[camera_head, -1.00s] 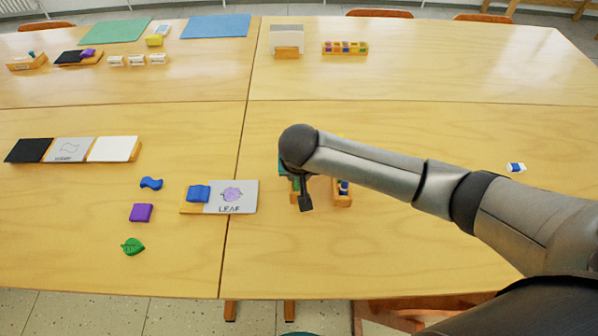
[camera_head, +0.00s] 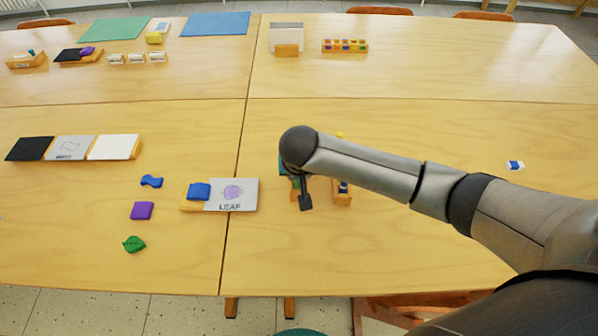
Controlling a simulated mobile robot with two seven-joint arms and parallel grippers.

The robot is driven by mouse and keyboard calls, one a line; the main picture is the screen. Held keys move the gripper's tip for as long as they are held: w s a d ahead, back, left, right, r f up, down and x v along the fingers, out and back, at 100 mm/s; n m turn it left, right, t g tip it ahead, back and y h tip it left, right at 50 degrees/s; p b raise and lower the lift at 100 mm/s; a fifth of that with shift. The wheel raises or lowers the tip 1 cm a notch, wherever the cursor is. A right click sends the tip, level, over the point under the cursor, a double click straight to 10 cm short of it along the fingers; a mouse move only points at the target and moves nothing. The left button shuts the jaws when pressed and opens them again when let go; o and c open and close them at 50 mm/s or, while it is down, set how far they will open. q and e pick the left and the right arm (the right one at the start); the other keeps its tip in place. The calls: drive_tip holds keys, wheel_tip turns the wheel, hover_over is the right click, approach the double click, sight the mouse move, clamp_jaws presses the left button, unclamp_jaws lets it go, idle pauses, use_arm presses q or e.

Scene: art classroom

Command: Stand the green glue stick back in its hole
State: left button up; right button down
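My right arm reaches in from the right, and my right gripper (camera_head: 303,196) points down over the near table. A dark finger shows, but my own wrist hides the rest, so I cannot tell if it is open or shut. A small green patch (camera_head: 295,184) shows right beside the finger; it may be the green glue stick, but its shape is hidden. A wooden holder (camera_head: 342,198) with a blue item in it stands just right of the gripper, largely covered by my arm. Its holes cannot be made out. My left gripper is out of view.
A LEAF card (camera_head: 245,196) with a blue block (camera_head: 199,191) lies left of the gripper. Further left are a purple block (camera_head: 143,210), a blue piece (camera_head: 151,181) and a green leaf (camera_head: 133,244). A blue-and-white eraser (camera_head: 515,165) lies right. The table front is clear.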

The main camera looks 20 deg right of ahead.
drive_tip(key=c, duration=0.5)
unclamp_jaws()
drive_tip(key=shift+o, duration=1.1)
drive_tip(key=shift+r+p, duration=3.05)
drive_tip(key=shift+p, duration=1)
drive_tip(key=shift+s+f, duration=0.1)
